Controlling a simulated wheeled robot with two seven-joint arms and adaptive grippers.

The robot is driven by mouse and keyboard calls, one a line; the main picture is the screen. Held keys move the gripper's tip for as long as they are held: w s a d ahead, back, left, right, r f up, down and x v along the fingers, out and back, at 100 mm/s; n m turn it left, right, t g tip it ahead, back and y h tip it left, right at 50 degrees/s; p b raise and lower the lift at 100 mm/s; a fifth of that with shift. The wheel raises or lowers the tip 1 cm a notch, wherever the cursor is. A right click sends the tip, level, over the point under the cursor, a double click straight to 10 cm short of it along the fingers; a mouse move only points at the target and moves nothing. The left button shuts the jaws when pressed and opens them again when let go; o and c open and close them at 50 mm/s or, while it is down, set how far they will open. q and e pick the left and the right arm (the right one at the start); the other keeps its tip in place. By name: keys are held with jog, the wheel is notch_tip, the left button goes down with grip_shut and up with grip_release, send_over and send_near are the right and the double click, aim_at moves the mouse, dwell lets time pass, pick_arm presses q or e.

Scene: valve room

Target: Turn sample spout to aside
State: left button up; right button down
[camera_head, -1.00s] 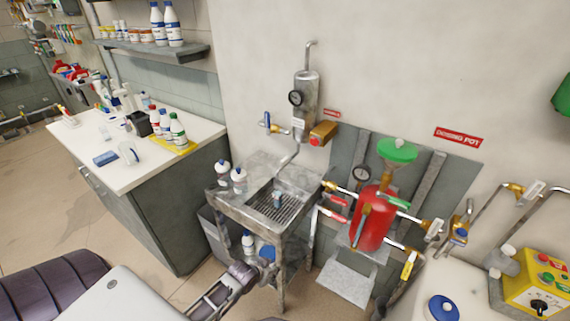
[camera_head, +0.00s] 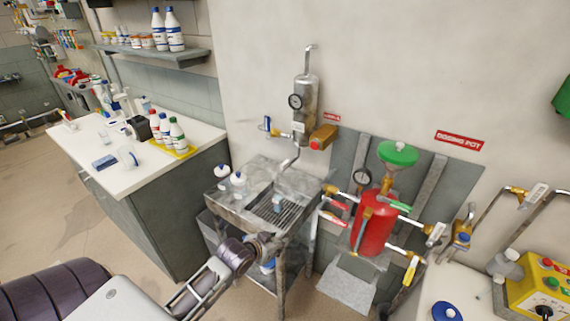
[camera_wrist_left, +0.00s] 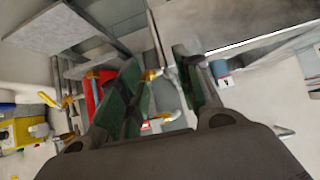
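The sample spout (camera_head: 291,161) is a bent grey metal pipe. It comes down from the upright metal cylinder (camera_head: 305,105) on the wall and points down over the metal sink stand (camera_head: 230,206). A small blue-and-white container (camera_head: 277,203) sits on the sink's grate below it. My left gripper (camera_head: 268,241) is low at the front edge of the sink, below and in front of the spout and apart from it. In the left wrist view its two green-padded fingers (camera_wrist_left: 160,88) are spread with nothing visible between them. I cannot make out the spout there. My right gripper is out of view.
A white counter (camera_head: 130,160) is at the left. Free air lies above the sink grate.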

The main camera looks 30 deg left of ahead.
aim_at(281, 166)
pick_arm(q)
jog(key=w+a+r+t, duration=0.1)
jog(key=w+a+r, duration=0.1)
jog(key=w+a+r+t, duration=0.1)
jog(key=w+r+t, duration=0.1)
jog(key=r, duration=0.1)
jog(key=w+a+r+t, duration=0.1)
jog(key=w+a+r, duration=0.1)
jog(key=shift+w+a+r, duration=0.15)
jog(key=shift+w+a, duration=0.05)
jog(key=shift+a, duration=0.1)
jog(key=w+a+r+t, duration=0.2)
jog(key=a+r+t, duration=0.2)
jog(key=r, duration=0.4)
jog(key=shift+w+a+n+h, duration=0.3)
jog(key=shift+w, duration=0.1)
jog(key=shift+w, duration=0.2)
jog(key=shift+w+d+p, duration=0.15)
jog(key=shift+w+d, duration=0.05)
jog(key=shift+w, duration=2.05)
jog(key=shift+w+d+p, duration=0.15)
jog(key=shift+w+d, duration=0.05)
jog(key=shift+w, duration=2)
jog(key=shift+w+d+p, duration=0.15)
jog(key=shift+w+d, duration=0.05)
jog(key=shift+w, duration=2.05)
jog(key=shift+c, duration=0.4)
grip_shut()
